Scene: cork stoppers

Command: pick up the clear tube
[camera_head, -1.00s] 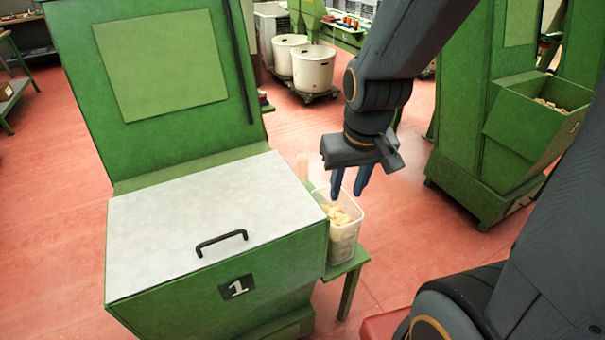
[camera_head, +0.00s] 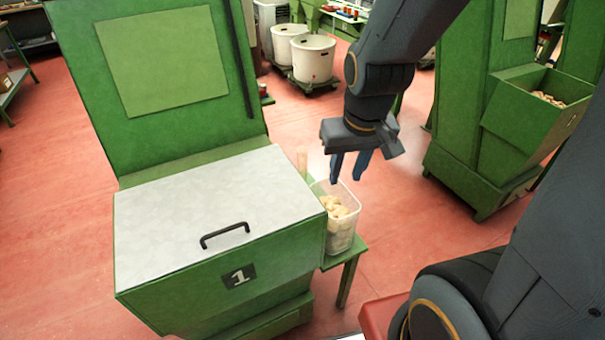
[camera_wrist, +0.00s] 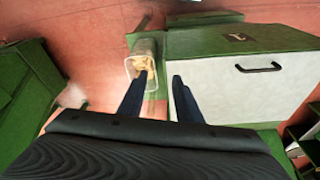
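A faint, pale see-through upright shape, which looks like the clear tube (camera_head: 302,162), shows just behind the clear bin at the right side of the green machine; its lower part is hidden. In the wrist view a pale strip (camera_wrist: 154,106) shows between the fingers, but I cannot tell if it is the tube. My gripper (camera_head: 348,180) is above the clear bin, pointing down, with its two blue fingers apart and nothing visibly held. The fingers also show apart in the wrist view (camera_wrist: 160,76).
The clear bin (camera_head: 348,236) of corks stands on a small green stand (camera_head: 345,262) beside the green machine (camera_head: 205,285) with its pale lid. Another green machine (camera_head: 465,180) stands at right. White tubs (camera_head: 312,60) are behind. Red floor (camera_head: 420,225) between is open.

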